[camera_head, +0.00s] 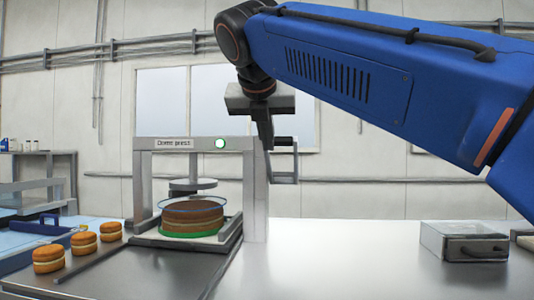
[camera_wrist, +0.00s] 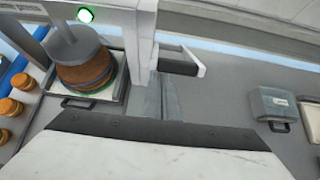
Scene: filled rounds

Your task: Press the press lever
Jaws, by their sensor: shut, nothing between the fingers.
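The press (camera_head: 200,144), labelled "Dome press", stands on the steel table with a round light lit on its crossbar. The press lever (camera_head: 284,141), a dark bar with a grey bracket, sticks out from the right post; it also shows in the wrist view (camera_wrist: 180,66). Under the press plate (camera_head: 194,184) sits a round brown layered cake (camera_head: 190,218) with a green base, on a tray. My gripper (camera_head: 266,142) is shut and empty, pointing down beside the right post at the lever's inner end. In the wrist view its fingers (camera_wrist: 160,97) appear just nearer than the lever; contact cannot be told.
Several filled round biscuits (camera_head: 83,243) stand in a row left of the press. A grey metal box with a handle (camera_head: 463,241) stands at the right. The table (camera_head: 325,265) between press and box is clear.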

